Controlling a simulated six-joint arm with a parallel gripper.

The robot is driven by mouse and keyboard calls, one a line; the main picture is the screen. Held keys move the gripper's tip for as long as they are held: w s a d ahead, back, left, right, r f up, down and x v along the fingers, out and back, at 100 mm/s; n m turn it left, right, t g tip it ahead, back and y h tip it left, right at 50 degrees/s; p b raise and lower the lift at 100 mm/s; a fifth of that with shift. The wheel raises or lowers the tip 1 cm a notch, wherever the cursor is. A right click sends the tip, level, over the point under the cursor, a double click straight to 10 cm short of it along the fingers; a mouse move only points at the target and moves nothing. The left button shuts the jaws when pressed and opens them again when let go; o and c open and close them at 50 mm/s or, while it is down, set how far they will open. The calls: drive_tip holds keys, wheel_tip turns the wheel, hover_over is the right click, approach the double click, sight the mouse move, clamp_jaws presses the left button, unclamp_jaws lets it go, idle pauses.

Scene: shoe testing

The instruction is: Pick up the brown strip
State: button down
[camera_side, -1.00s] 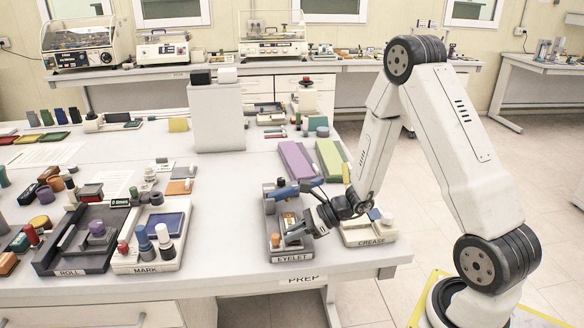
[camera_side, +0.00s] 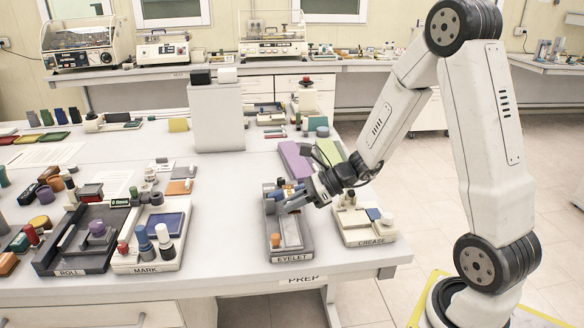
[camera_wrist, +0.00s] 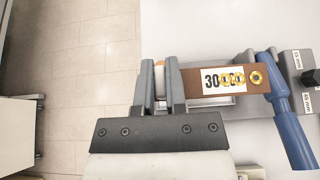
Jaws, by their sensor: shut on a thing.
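The brown strip (camera_wrist: 219,69) shows in the wrist view to the right of my fingers. It has a white label printed "30" and several yellow rings towards its right end. In the side view my gripper (camera_side: 291,206) is over the EYELET station (camera_side: 291,258). The strip is hard to make out there, and the front of the station's pale bed is bare.
A blue lever (camera_wrist: 287,118) stands close to the strip's right end. The CREASE station (camera_side: 366,240) is right of the EYELET station. Purple (camera_side: 294,160) and green (camera_side: 328,151) blocks lie behind. The table to the left is clear up to the MARK station (camera_side: 147,268).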

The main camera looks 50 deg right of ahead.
drive_tip(key=shift+r, duration=0.25)
idle(0.5)
drive_tip(key=shift+f, duration=0.85)
drive_tip(key=shift+f, duration=0.1)
hover_over(292, 242)
drive_tip(key=shift+f, duration=2.15)
drive_tip(key=shift+f, duration=1.75)
drive_tip(key=shift+f, duration=0.1)
